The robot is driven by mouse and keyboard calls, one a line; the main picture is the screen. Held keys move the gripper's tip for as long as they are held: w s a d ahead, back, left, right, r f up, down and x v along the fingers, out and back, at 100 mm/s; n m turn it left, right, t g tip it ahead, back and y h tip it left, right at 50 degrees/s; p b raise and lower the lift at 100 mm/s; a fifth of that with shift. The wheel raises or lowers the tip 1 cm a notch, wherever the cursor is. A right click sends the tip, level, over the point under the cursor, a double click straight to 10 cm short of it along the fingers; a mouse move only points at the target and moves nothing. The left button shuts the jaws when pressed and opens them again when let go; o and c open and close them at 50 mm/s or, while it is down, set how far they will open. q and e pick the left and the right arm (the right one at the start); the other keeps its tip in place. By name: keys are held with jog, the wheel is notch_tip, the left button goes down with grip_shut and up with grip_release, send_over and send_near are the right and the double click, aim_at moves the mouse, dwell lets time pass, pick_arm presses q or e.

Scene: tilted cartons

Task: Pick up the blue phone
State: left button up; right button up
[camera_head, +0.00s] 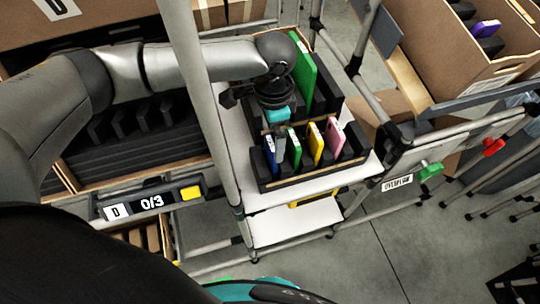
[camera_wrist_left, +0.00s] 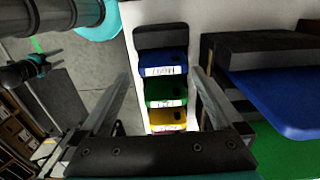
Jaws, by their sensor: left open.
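The blue phone (camera_head: 270,160) stands upright in a slot of a black rack on the white shelf, at the left end of a row of phones. In the left wrist view its labelled top edge (camera_wrist_left: 163,62) faces me. My left gripper (camera_head: 279,152) is open and points down over the rack. In the left wrist view its fingers (camera_wrist_left: 160,76) lie on either side of the row, with the blue phone just beyond the tips. Nothing is held. The gripper hides part of the blue phone in the head view.
Green (camera_head: 294,147), yellow (camera_head: 316,143) and pink (camera_head: 334,137) phones stand beside the blue one. A larger green item (camera_head: 303,72) stands behind. A large blue item (camera_wrist_left: 280,98) is close to the right finger in the wrist view. A grey post (camera_head: 205,100) stands left of the rack.

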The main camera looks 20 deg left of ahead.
aim_at(271, 157)
pick_arm(q)
jog(key=f, duration=0.9)
jog(key=shift+w+a+f, duration=0.1)
jog(key=shift+a+f, duration=0.1)
jog(key=c, duration=0.9)
jog(key=shift+c, duration=0.2)
jog(key=shift+r, duration=0.15)
